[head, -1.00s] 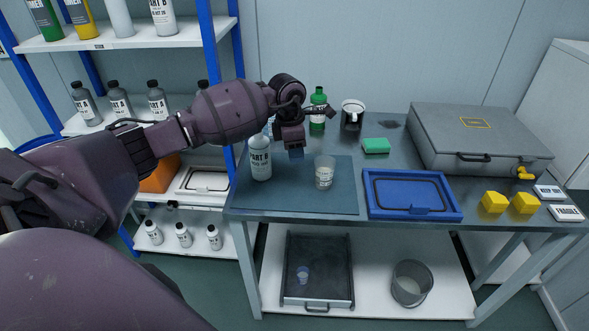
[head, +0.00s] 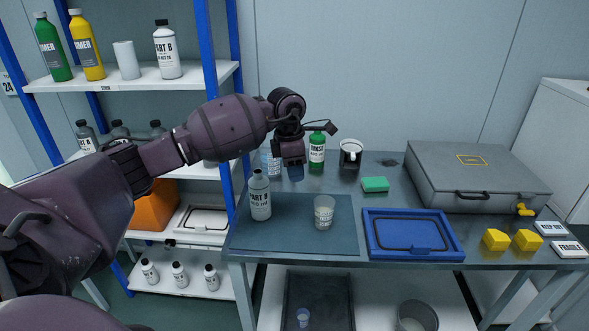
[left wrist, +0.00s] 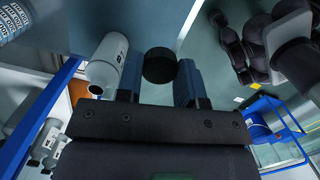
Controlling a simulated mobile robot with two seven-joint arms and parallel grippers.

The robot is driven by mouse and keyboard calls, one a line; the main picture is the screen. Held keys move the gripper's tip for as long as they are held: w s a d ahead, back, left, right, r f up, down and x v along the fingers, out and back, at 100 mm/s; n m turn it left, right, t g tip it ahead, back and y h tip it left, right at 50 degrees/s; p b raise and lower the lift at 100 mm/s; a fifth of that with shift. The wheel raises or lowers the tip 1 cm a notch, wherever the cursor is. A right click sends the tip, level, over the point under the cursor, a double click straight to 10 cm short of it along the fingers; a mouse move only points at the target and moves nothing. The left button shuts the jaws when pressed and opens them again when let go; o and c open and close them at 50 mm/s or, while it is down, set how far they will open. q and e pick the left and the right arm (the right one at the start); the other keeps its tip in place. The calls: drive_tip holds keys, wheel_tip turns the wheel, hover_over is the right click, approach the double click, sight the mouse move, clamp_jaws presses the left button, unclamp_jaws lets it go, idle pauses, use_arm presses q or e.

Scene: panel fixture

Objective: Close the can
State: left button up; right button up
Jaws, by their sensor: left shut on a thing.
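The can, a grey-white bottle with a PART label (head: 260,199), stands upright on the dark mat at the left of the bench. Its narrow neck shows no black cap, unlike the shelf bottles. It also appears left of the fingers in the left wrist view (left wrist: 108,66). My left gripper (head: 296,174) hangs fingers down above the bench, to the right of and higher than the can's neck, apart from it. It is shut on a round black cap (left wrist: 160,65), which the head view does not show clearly. My right gripper is in no view.
A clear cup (head: 324,212) stands right of the can on the mat (head: 290,238). A blue tray (head: 414,250), green sponge (head: 375,184), green bottle (head: 317,152), dark mug (head: 350,154) and grey case (head: 478,175) occupy the bench. A blue-posted shelf (head: 130,80) stands left.

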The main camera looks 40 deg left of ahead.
use_arm(q)
drive_tip(key=s+d+f+m+g, duration=0.1)
drive_tip(key=s+d+m, duration=0.5)
drive_tip(key=m, duration=0.7)
drive_tip(key=s+d+f+m+g+y, duration=0.1)
drive_tip(key=s+d+f+m, duration=0.3)
drive_tip(key=s+d+m, duration=0.3)
drive_tip(key=d+m, duration=0.4)
drive_tip(key=m, duration=0.2)
drive_tip(key=shift+d, duration=0.1)
